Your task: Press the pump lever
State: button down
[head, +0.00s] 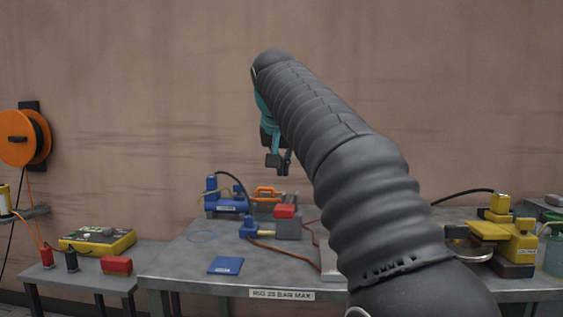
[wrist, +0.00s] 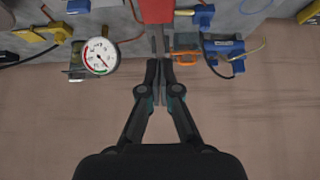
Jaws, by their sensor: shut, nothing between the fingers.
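My gripper (head: 279,165) hangs above the back of the middle table in the head view, partly behind my arm. In the wrist view its two fingers (wrist: 158,64) are together and empty. A red block (head: 286,211) tops a grey body below the gripper; the red part also shows in the wrist view (wrist: 157,10), beyond the fingertips. A blue pump-like unit (head: 228,203) with a dark hose stands to its left, also in the wrist view (wrist: 223,47). An orange handle (head: 266,192) lies between them. I cannot tell which part is the pump lever.
A round gauge (wrist: 99,56) shows in the wrist view. A yellow unit (head: 512,240) stands at the right of the table (head: 190,262). A blue pad (head: 226,265) lies near the front. A side table at left holds a yellow box (head: 97,240). An orange hose crosses the tabletop.

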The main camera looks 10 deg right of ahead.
send_over(284, 205)
jog(key=s, duration=0.1)
notch_tip(284, 205, down, 4)
jog(key=shift+s+a+f+b, duration=0.1)
jog(key=shift+s+f+b, duration=0.05)
jog(key=shift+b, duration=0.3)
jog(key=f, duration=0.1)
jog(key=f+b, duration=0.1)
jog(key=shift+s+a+f, duration=0.1)
jog(key=shift+s+f, duration=0.2)
jog(key=shift+f, duration=0.4)
jog(key=shift+b, duration=0.35)
